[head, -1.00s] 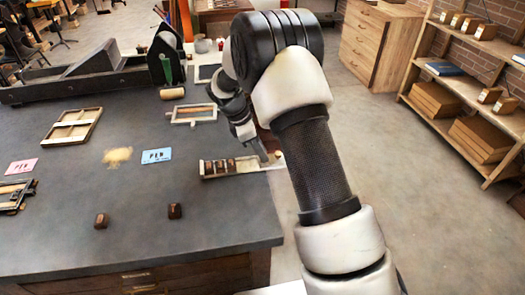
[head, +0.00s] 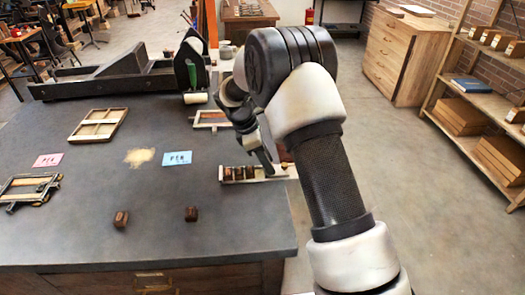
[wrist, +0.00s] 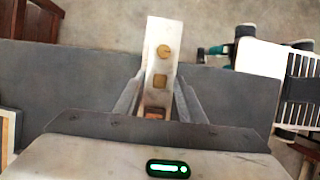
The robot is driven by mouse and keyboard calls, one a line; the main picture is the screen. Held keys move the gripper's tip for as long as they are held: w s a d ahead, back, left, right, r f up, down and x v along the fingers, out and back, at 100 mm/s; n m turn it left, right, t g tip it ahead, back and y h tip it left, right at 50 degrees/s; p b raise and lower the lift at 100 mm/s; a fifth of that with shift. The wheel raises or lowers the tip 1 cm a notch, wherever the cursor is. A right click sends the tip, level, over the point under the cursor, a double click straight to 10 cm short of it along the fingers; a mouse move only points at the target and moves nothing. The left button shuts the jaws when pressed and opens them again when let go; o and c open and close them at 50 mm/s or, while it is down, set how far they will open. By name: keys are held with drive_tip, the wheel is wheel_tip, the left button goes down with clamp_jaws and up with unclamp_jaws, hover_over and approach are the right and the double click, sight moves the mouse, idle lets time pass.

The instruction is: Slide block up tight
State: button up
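A shallow wooden tray (head: 281,173) lies near the right edge of the dark table, with several dark brown blocks (head: 239,173) in its left part. My gripper (head: 266,167) points down into the tray just right of these blocks. In the wrist view my gripper (wrist: 158,85) has its two fingers apart, on either side of the pale tray (wrist: 165,28). A brown block (wrist: 154,112) shows low between the fingers, partly hidden by the gripper body. I see no clear contact with it. Two tan pieces (wrist: 163,51) show on the tray beyond.
Two loose dark blocks (head: 121,219) stand apart at the table's front. Blue (head: 177,158) and pink (head: 48,160) cards, wooden frames (head: 98,126) and a black press (head: 120,75) are on the table. Floor lies right of the table edge.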

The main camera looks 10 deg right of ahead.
sight(277, 175)
drive_tip(key=v, duration=1.7)
drive_tip(key=shift+p, duration=0.3)
drive_tip(key=shift+r, duration=0.15)
drive_tip(key=shift+c, duration=0.4)
